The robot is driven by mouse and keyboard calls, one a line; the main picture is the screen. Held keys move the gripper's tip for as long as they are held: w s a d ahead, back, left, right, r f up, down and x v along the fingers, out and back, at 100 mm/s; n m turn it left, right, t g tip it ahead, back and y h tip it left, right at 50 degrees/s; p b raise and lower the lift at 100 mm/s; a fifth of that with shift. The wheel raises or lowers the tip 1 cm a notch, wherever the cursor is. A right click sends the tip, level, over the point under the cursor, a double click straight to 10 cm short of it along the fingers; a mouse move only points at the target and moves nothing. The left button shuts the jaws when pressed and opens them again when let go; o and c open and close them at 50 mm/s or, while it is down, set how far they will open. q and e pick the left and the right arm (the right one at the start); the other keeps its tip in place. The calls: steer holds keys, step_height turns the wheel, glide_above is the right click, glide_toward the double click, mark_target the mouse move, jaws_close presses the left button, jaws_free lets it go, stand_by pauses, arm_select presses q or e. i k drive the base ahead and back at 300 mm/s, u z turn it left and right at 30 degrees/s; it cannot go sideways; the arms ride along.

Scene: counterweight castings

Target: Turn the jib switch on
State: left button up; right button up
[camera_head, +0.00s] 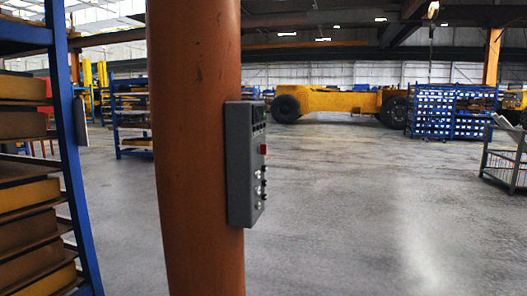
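A grey control box (240,163) is mounted on the right side of a thick orange post (195,150) in the middle left of the head view. I see it at a steep angle. Its right-facing panel carries a dark part at the top, a red element (264,149) below it, and several small light and dark knobs or switches (261,183) lower down. I cannot tell which of these is the jib switch or how it is set. Neither of my grippers shows in this view.
A blue rack (70,130) with yellow and brown castings stands close at the left. The floor (370,220) right of the post is clear. A wire cage (505,167) stands at the right edge. Blue bin shelves (450,112) and a yellow wheeled machine (335,100) are far back.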

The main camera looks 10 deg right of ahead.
mark_target(262, 149)
steer(key=z, duration=0.1)
steer(key=i, duration=1.2)
steer(key=u, duration=0.25)
